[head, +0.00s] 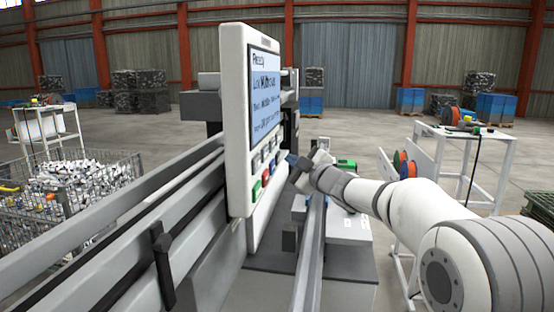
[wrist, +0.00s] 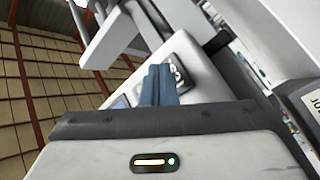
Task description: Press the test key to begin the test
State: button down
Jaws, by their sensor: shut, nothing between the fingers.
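The control panel (head: 236,120) is a white upright slab with a lit screen (head: 264,95); its top line seems to read "Ready", and the smaller lines are hard to read. My gripper (head: 290,159) is at the far end of the row. In the wrist view its blue fingers (wrist: 158,84) are shut and empty, in front of a dark key (wrist: 180,72) with a white mark. I cannot tell whether they touch it. No test label is readable.
Grey gantry rails (head: 130,205) run along the left of the panel. A wire cage (head: 70,195) of parts stands at the left. A white table (head: 470,135) with tools is at the right. A green object (head: 346,164) lies beyond my gripper.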

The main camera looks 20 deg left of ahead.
jog(key=shift+a, duration=0.15)
dwell(0.5)
jog(key=shift+a, duration=0.25)
jog(key=shift+s+a, duration=0.15)
jog(key=shift+a, duration=0.2)
dwell(0.6)
jog(key=shift+d, duration=0.75)
jog(key=shift+w+d, duration=0.15)
jog(key=shift+w, duration=0.05)
jog(key=shift+w+d+p, duration=0.15)
jog(key=shift+w+d, duration=0.05)
jog(key=shift+d, duration=0.55)
jog(key=shift+w+d+p, duration=0.15)
jog(key=shift+d, duration=0.65)
jog(key=shift+w+d+p, duration=0.15)
jog(key=shift+w+d, duration=0.05)
jog(key=shift+d, duration=0.55)
